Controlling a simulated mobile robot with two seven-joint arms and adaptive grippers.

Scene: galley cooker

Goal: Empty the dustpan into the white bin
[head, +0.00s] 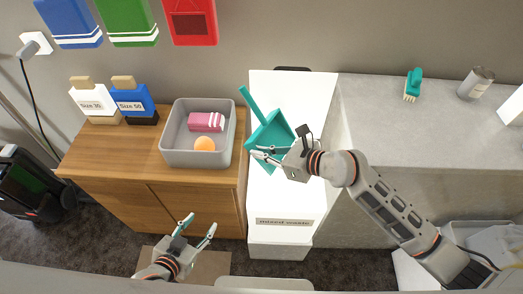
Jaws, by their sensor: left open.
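The teal dustpan (280,128) is over the top of the white bin (290,90), its handle pointing to the back left. I cannot tell whether it rests on the bin or is held just above it. No dirt can be made out in the pan. The bin has a "mixed waste" label low on its front. My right gripper (262,154) is at the pan's front left part and covers some of it; whether its fingers grip the pan is unclear. My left gripper (200,224) is open and empty, in front of the wooden cabinet, apart from the bin.
A grey tub (168,147) with a pink striped box (206,122) and an orange ball (204,144) stands on the wooden cabinet (100,152) left of the bin. A grey counter (400,130) to the right holds a teal brush (413,84) and a can (476,83).

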